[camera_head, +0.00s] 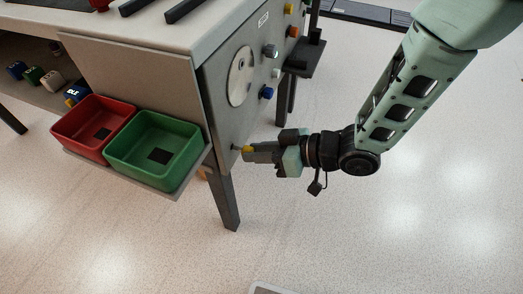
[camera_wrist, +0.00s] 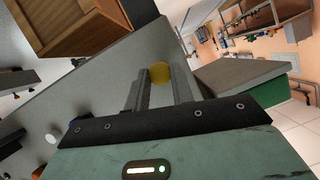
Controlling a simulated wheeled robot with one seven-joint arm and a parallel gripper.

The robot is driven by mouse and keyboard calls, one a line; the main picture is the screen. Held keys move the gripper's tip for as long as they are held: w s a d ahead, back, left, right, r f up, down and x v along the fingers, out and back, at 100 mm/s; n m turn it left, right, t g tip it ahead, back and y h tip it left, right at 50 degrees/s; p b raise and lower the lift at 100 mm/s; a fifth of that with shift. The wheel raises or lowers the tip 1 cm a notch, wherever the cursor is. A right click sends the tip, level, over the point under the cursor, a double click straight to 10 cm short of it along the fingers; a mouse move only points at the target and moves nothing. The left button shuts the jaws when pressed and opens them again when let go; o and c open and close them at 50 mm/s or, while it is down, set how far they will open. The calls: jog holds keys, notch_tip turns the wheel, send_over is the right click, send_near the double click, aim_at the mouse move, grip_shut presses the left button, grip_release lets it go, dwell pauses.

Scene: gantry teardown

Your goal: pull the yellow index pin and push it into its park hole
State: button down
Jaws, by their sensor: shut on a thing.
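The yellow index pin (camera_head: 246,149) is at the side panel of the bench, near its lower front corner. My gripper (camera_head: 249,152) reaches in from the right and is shut on the pin. In the wrist view the round yellow head of the pin (camera_wrist: 161,73) shows between the fingertips of my gripper (camera_wrist: 161,80). The shank of the pin is mostly hidden, so I cannot tell how deep it sits in the panel. I cannot make out the park hole.
A green bin (camera_head: 190,165) and a red bin (camera_head: 63,132) stand on a shelf left of the pin. A white disc (camera_head: 241,76) and several coloured knobs are on the panel above. A bench leg (camera_head: 225,203) stands below. The floor at right is clear.

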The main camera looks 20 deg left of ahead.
dwell(0.3)
jog(key=shift+w+a, duration=0.1)
jog(key=shift+a, duration=1.05)
jog(key=c, duration=1.1)
grip_release()
jog(key=shift+a, duration=0.1)
jog(key=shift+d+f+p+v, duration=0.2)
jog(key=shift+p+v, duration=0.8)
jog(key=shift+v, duration=2.5)
jog(key=shift+f+p+v, duration=0.3)
jog(key=shift+p+v, duration=0.7)
jog(key=shift+v, duration=2.5)
jog(key=shift+d+f+p+v, duration=0.2)
jog(key=shift+p+v, duration=0.8)
jog(key=shift+v, duration=2.5)
jog(key=shift+a, duration=0.1)
